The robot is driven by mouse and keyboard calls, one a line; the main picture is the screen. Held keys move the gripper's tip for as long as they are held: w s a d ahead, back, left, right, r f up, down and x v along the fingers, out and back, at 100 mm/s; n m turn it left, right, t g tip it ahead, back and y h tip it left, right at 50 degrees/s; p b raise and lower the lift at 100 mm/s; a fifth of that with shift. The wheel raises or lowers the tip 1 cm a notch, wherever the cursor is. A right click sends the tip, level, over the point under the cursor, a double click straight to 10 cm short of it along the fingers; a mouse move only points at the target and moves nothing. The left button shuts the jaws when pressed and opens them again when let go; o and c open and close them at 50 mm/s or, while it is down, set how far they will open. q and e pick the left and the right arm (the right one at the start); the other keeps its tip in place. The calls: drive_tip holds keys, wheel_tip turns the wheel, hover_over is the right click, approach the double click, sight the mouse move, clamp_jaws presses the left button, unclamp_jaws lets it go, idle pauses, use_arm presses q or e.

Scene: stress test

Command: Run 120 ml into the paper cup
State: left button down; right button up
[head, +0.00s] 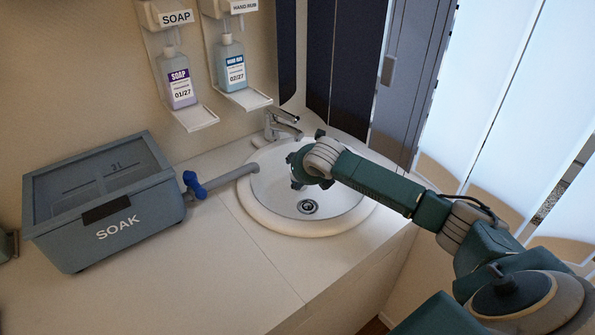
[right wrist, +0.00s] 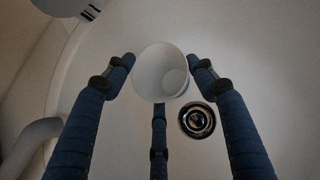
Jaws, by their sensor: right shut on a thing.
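The white paper cup (right wrist: 148,72) sits between the fingers of my right gripper (right wrist: 160,78), which is shut on it. I look into its open mouth and see no liquid. In the head view my right gripper (head: 299,168) is over the basin, and the cup is hidden behind it. The chrome tap (head: 283,126) stands at the back rim of the white round sink (head: 340,218). The gripper is in front of the tap and a little lower in the picture. No water stream shows. My left gripper is not in view.
A grey SOAK tank (head: 150,221) stands left on the counter (head: 215,275). Its pipe with a blue valve handle (head: 194,185) reaches the sink rim. SOAP (head: 180,85) and hand-rub (head: 230,65) dispensers hang on the wall. The sink drain (right wrist: 197,121) lies below the gripper.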

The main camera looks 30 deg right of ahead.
drive_tip(key=shift+w+d+f, duration=0.1)
drive_tip(key=shift+w+f, duration=0.1)
drive_tip(key=shift+w, duration=0.25)
drive_tip(key=shift+w+d+f, duration=0.1)
drive_tip(key=shift+w+f, duration=0.1)
drive_tip(key=shift+w, duration=0.25)
drive_tip(key=shift+f, duration=0.2)
drive_tip(key=shift+f, duration=0.1)
drive_tip(key=shift+f, duration=0.15)
drive_tip(key=o, duration=0.8)
drive_tip(key=shift+o, duration=0.2)
